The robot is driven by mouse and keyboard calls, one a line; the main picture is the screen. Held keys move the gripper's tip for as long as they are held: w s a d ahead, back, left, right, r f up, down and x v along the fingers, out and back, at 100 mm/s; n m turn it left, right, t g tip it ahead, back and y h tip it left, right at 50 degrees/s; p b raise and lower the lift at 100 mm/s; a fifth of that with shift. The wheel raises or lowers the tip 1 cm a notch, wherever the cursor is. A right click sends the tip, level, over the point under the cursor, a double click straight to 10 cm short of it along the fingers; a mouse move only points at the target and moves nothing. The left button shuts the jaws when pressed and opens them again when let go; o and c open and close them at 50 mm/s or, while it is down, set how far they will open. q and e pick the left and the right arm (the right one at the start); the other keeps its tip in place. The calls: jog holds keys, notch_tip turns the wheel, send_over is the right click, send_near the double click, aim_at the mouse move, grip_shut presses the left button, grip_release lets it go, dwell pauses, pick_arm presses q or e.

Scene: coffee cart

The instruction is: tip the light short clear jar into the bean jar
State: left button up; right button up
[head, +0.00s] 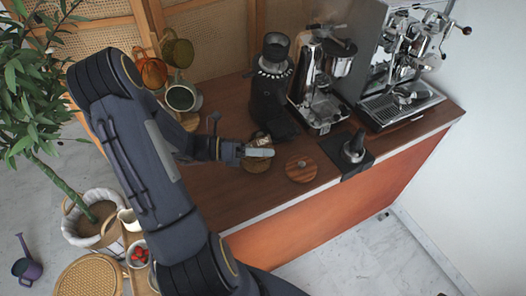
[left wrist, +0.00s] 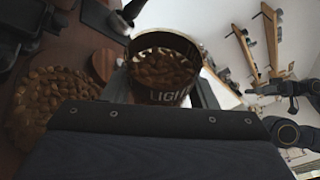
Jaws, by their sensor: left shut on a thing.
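My left gripper (head: 259,152) is shut on the light short clear jar (left wrist: 165,95), which has LIGH... lettered on its side. In the left wrist view its open mouth shows brown beans inside. How far it is tilted is hard to tell. A wide round mass of beans (left wrist: 48,105), which looks like the bean jar's open top, lies to the left in that view, below the held jar and apart from it. In the head view a round brown top (head: 257,166) shows just under the gripper, partly hidden by it. Dark arm parts at the right of the wrist view seem to be my right arm, its jaws too small to read.
A round wooden lid (head: 301,170) lies right of the gripper. A black grinder (head: 270,95) stands behind it. A tamper (head: 355,148) stands on a black mat, with a silver grinder (head: 318,90) and espresso machine (head: 400,75) behind. Mugs (head: 180,97) hang at the back left.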

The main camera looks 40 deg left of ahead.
pick_arm(q)
jog(key=shift+a+f+n, duration=0.15)
jog(key=shift+f+n, duration=0.15)
jog(key=shift+n, duration=0.2)
jog(key=shift+r+n+t+h, duration=0.1)
jog(key=shift+n+t+h, duration=0.35)
jog(key=shift+n, duration=0.45)
jog(key=shift+r+n+h+p, duration=0.2)
jog(key=shift+n+h+p, duration=0.1)
jog(key=shift+p, duration=0.1)
jog(key=shift+r+n+t+h+p, duration=0.25)
jog(key=shift+r+n+t+p, duration=0.15)
jog(key=shift+n+p, duration=0.8)
jog(key=shift+w+a+r+n+t+p, duration=0.1)
jog(key=shift+a+r+n+t+p, duration=0.15)
jog(key=shift+n+p, duration=0.3)
jog(key=shift+w+r+n+t+p, duration=0.15)
jog(key=shift+n+t+p, duration=0.2)
jog(key=shift+n, duration=0.2)
jog(key=shift+a+r+n+t, duration=0.1)
jog(key=shift+r+n+t, duration=0.2)
jog(key=shift+n, duration=0.5)
jog(key=shift+w+a+r+n+t, duration=0.15)
jog(key=shift+a+r+n+t, duration=0.2)
jog(key=shift+n, duration=0.35)
jog(key=shift+w+r+n+t, duration=0.1)
jog(key=shift+n+t, duration=0.3)
jog(key=shift+n, duration=0.3)
